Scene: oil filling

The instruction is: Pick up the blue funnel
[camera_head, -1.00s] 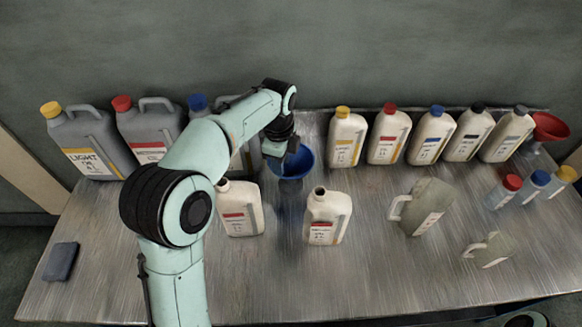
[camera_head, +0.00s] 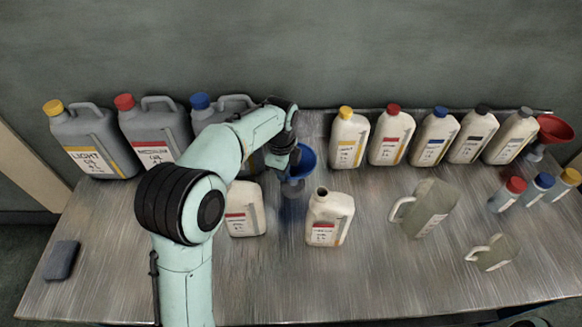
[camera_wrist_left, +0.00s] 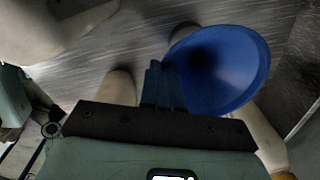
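The blue funnel (camera_head: 307,161) stands wide mouth up behind the open white bottles, its lower part near the tabletop. My left gripper (camera_head: 291,160) reaches down to the left side of its rim, and my arm covers part of it. In the left wrist view the funnel (camera_wrist_left: 222,70) fills the upper right. The narrow fingers (camera_wrist_left: 163,85) are close together at its near edge and look shut on it. The exact contact is hard to see. My right gripper is out of view.
Two open white bottles (camera_head: 328,219) stand just in front. Grey canisters (camera_head: 93,145) are at the back left, partly behind my arm. Capped white bottles (camera_head: 390,138) and a red funnel (camera_head: 551,132) line the back right. Grey-green jugs (camera_head: 423,208) stand on the right. The front table (camera_head: 350,285) is clear.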

